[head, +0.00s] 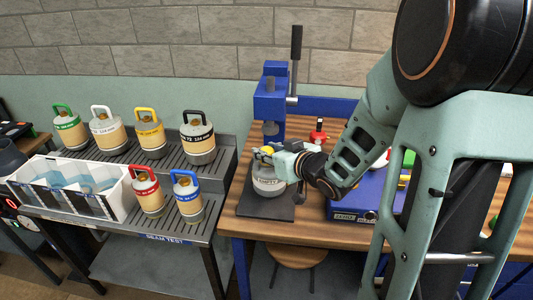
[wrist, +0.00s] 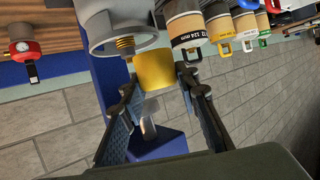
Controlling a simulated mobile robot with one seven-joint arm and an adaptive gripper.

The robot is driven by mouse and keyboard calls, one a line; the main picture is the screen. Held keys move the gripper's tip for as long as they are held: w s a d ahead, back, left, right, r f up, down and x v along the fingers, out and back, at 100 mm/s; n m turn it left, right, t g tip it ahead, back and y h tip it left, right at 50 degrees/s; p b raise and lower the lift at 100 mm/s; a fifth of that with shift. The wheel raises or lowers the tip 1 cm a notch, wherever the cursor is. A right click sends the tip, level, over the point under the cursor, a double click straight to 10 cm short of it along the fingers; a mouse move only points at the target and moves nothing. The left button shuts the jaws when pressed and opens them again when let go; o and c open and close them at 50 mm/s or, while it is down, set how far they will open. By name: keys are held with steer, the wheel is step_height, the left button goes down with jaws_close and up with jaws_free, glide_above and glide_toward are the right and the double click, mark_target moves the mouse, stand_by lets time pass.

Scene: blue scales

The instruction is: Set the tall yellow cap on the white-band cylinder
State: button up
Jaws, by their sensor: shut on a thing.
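A grey cylinder (head: 268,183) with a white band, marked EMPTY, stands upright on a dark plate beneath my gripper. In the wrist view its top (wrist: 112,22) shows a bare brass threaded neck (wrist: 125,46). My gripper (head: 270,154) is shut on a yellow cap (wrist: 155,70), held between the fingertips; only a little yellow (head: 266,150) shows in the head view. In the wrist view the cap appears close to the brass neck but off to its side, not over it. The fingers and arm hide part of the cylinder's top in the head view.
A blue press (head: 269,101) with a lever stands just behind the plate (head: 262,207). A blue box (head: 350,208) is to the right. Several handled cylinders stand on a rack (head: 180,172) at left, by a white divided bin (head: 62,197). A red gauge (wrist: 25,50) is nearby.

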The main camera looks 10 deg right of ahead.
steer(key=shift+w+d+p, duration=0.15)
steer(key=shift+w+d, duration=0.15)
steer(key=shift+w, duration=0.65)
steer(key=shift+w+d+p, duration=0.2)
steer(key=shift+w+d, duration=0.1)
steer(key=shift+w, duration=0.65)
steer(key=shift+w+d+p, duration=0.15)
steer(key=shift+w+d, duration=0.15)
steer(key=shift+w, duration=0.65)
steer(key=shift+w+f, duration=0.1)
steer(key=shift+f, duration=0.1)
steer(key=shift+f+b, duration=1.15)
steer(key=shift+f, duration=0.05)
steer(key=o, duration=0.8)
steer(key=shift+o, duration=0.2)
steer(key=shift+d, duration=0.1)
